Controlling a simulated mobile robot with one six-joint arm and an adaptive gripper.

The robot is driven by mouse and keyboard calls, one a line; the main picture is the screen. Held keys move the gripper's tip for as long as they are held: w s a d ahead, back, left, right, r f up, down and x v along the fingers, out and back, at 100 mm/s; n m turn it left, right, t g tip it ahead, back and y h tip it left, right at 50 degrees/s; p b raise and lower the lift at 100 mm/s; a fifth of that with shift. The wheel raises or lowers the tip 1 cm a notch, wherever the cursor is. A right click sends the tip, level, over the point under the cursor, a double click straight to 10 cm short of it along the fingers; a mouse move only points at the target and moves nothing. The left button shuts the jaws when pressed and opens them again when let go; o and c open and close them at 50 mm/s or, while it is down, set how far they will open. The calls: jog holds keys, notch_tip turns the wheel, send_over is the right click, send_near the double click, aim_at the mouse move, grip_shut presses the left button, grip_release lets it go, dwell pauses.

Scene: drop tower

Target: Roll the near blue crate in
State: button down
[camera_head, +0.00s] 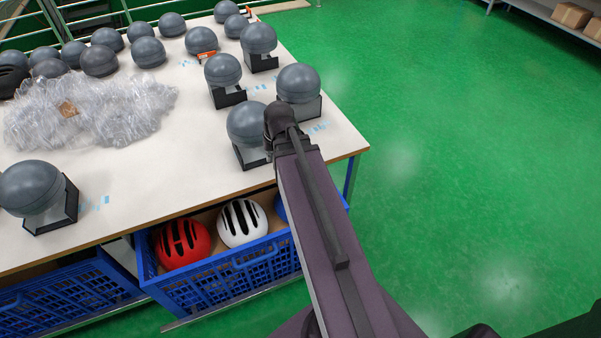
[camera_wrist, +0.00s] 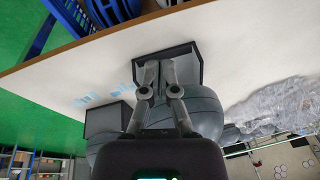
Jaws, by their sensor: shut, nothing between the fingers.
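A blue crate (camera_head: 228,277) sits at the table's near side, jutting out from under the tabletop on a metal rail. It holds a red helmet (camera_head: 182,244), a white helmet (camera_head: 242,223) and a blue one (camera_head: 281,208) mostly hidden behind my arm. Blue crate parts also show at the top of the wrist view (camera_wrist: 72,14). My gripper (camera_wrist: 157,66) is shut and empty, over the tabletop in front of a black stand (camera_wrist: 188,59). In the head view my arm hides the gripper. I cannot tell whether the fingers touch the stand.
Another blue crate (camera_head: 70,300) is at lower left. The white table (camera_head: 190,165) carries several grey balls, some on black stands, and a heap of clear plastic (camera_head: 90,112). Green floor (camera_head: 450,170) is clear to the right.

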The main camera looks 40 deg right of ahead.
jog(key=s+d+f+m+t+h+b, duration=0.1)
jog(key=s+d+f+m+t+b, duration=0.2)
jog(key=d+f+b, duration=1)
jog(key=s+d+f+m+t+h+b, duration=0.25)
jog(key=d+f+m+b, duration=0.25)
jog(key=d+f+b, duration=0.65)
jog(key=w+f+m+t+b, duration=0.1)
jog(key=w+f+m+b, duration=0.1)
jog(key=w+f+b, duration=0.2)
jog(key=w+f+m+t+b, duration=0.1)
jog(key=w+f+m+b, duration=0.2)
jog(key=w+b, duration=0.3)
jog(key=w+f+m+t+b, duration=0.1)
jog(key=w+f+b, duration=0.4)
jog(key=b, duration=0.5)
jog(key=shift+w+d+f+m+t, duration=0.15)
jog(key=shift+d+f+m+t, duration=0.15)
jog(key=shift+m, duration=0.5)
jog(key=shift+a, duration=0.1)
jog(key=shift+w, duration=0.1)
